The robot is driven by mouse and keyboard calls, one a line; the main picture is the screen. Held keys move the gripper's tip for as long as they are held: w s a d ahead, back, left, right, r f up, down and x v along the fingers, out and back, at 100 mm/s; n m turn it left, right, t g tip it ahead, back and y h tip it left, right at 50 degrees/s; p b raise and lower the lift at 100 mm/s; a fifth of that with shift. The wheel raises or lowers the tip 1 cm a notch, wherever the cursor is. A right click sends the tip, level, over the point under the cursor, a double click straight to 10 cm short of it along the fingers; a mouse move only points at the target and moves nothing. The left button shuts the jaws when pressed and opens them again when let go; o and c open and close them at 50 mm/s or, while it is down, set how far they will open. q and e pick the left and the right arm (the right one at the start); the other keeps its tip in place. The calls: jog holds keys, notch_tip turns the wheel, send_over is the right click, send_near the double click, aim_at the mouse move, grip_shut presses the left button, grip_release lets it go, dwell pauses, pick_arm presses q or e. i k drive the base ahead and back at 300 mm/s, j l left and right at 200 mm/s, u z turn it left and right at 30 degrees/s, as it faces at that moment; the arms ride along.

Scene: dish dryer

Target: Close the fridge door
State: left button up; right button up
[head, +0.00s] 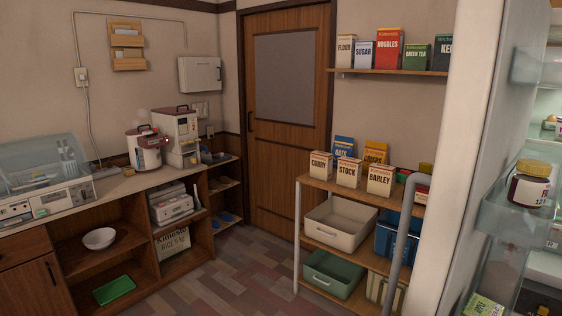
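The fridge door (459,140) stands open at the right of the head view. I see its pale edge and its inner side with clear door bins (505,219). A jar with a dark filling (530,183) sits in one bin. A grey bar handle (403,235) runs down the outer side of the door. A strip of the lit fridge interior (552,105) shows at the far right edge. The lower part of the door is cut off by the frame. Neither of my grippers is in view.
A shelf rack (298,240) with boxes and bins stands just left of the door handle. A wooden counter (115,190) with a dish dryer (45,170) and cookers runs along the left. Open floor (225,275) lies between them, before a closed wooden door (287,180).

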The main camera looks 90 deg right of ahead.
aim_at(498, 48)
jog(key=z, duration=2)
jog(key=i+z, duration=0.1)
jog(key=z, duration=0.3)
jog(key=j+z, duration=0.1)
jog(key=z, duration=0.3)
jog(key=i+j+z, duration=0.1)
jog(key=z, duration=0.35)
jog(key=i+j+z, duration=0.1)
jog(key=z, duration=0.3)
jog(key=j+z, duration=0.15)
jog(key=z, duration=0.25)
